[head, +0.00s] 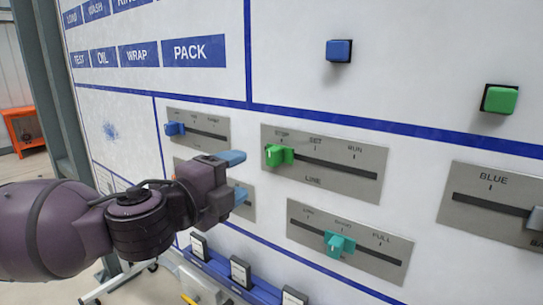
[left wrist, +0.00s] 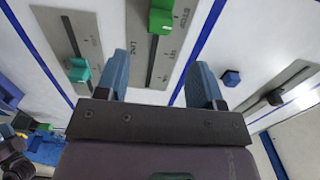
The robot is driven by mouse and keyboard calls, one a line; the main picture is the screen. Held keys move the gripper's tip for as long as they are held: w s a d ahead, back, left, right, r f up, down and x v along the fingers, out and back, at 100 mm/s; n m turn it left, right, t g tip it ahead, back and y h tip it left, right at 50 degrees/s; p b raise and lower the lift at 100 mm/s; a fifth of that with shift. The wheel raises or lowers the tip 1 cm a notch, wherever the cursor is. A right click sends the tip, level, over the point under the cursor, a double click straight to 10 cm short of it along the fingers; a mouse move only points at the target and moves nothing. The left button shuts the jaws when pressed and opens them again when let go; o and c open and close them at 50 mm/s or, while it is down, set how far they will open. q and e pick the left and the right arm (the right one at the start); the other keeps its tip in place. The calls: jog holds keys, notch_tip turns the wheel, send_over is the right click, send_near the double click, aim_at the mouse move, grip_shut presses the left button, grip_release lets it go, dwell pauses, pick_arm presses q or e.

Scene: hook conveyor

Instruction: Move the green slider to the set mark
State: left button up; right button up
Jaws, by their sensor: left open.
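The green slider (head: 277,155) sits at the left end of the slot in the grey LINE plate (head: 345,186), under the STOP label. The SET mark (head: 316,146) is to its right, near the middle of the slot, and RUN is farther right. My left gripper (head: 237,176) is open and empty, left of the green slider and apart from it. In the left wrist view the green slider (left wrist: 161,17) is at the top, beyond and between the two blue fingers (left wrist: 160,80).
A teal slider (head: 339,244) sits on the plate below. A blue slider (head: 174,129) is on a plate at left, partly above my arm. Blue (head: 339,50) and green (head: 502,99) buttons stick out higher up. The BLUE plate (head: 490,210) is at right.

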aim_at(269, 159)
pick_arm(q)
jog(key=p+x, duration=0.1)
jog(key=x, duration=0.9)
jog(key=shift+w, duration=0.1)
